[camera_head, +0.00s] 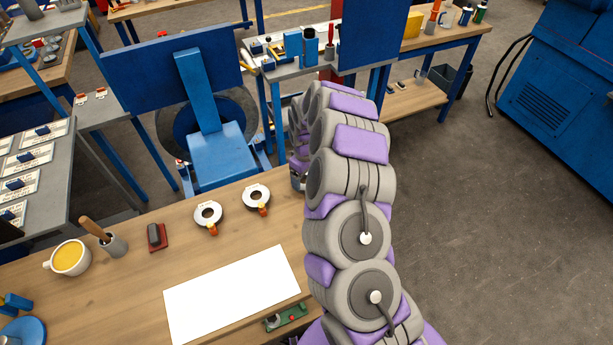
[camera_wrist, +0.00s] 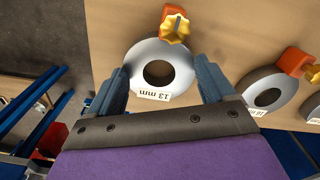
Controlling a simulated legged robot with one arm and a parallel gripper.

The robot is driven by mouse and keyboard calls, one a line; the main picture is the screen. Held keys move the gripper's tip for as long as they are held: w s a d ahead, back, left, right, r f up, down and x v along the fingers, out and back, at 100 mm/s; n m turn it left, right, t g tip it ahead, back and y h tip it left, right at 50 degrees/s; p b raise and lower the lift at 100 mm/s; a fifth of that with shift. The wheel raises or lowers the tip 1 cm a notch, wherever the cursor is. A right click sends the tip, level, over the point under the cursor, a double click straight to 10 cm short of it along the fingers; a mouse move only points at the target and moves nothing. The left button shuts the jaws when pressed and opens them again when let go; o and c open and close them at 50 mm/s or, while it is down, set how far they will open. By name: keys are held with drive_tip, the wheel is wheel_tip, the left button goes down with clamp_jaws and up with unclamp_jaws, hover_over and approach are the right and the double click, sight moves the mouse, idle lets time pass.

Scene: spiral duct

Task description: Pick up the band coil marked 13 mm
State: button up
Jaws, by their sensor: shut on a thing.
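The band coil marked 13 mm (camera_wrist: 177,60) is a pale ring with a dark centre hole, an upside-down white label and an orange-and-yellow clip at its top in the wrist view. My gripper (camera_wrist: 162,68) has one blue finger on each side of it and is shut on it. I cannot tell whether the coil rests on the bench or is slightly raised. In the head view, my arm hides the gripper and this coil.
Two similar coils, one nearer (camera_head: 199,216) and one farther (camera_head: 246,196), lie on the wooden bench (camera_head: 110,290) left of my arm. A white sheet (camera_head: 232,295), a red-based block (camera_head: 156,238), a brush pot (camera_head: 114,244) and a yellow-filled cup (camera_head: 69,258) are also there. A blue chair-like stand (camera_head: 222,158) is behind.

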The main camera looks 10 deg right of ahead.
drive_tip(key=shift+s+a+f+g, duration=0.1)
drive_tip(key=shift+s+g, duration=0.05)
drive_tip(key=shift+s, duration=0.3)
drive_tip(key=shift+s+a+f+g, duration=0.1)
drive_tip(key=shift+s+g, duration=0.05)
drive_tip(key=shift+s, duration=0.3)
clamp_jaws()
drive_tip(key=shift+r, duration=0.3)
drive_tip(key=shift+s+a+r+p, duration=0.2)
drive_tip(key=shift+a+r+p, duration=0.05)
drive_tip(key=shift+a+p, duration=0.1)
drive_tip(key=s+a+r, duration=0.1)
drive_tip(key=s, duration=0.3)
drive_tip(key=s+a+p, duration=0.1)
drive_tip(key=s+a, duration=0.1)
drive_tip(key=s, duration=0.2)
drive_tip(key=s+a+r, duration=0.1)
drive_tip(key=s, duration=0.3)
drive_tip(key=shift+s+a+r, duration=0.25)
drive_tip(key=shift+s+r, duration=0.05)
drive_tip(key=shift+s, duration=0.1)
drive_tip(key=c, duration=0.6)
unclamp_jaws()
drive_tip(key=o, duration=1.5)
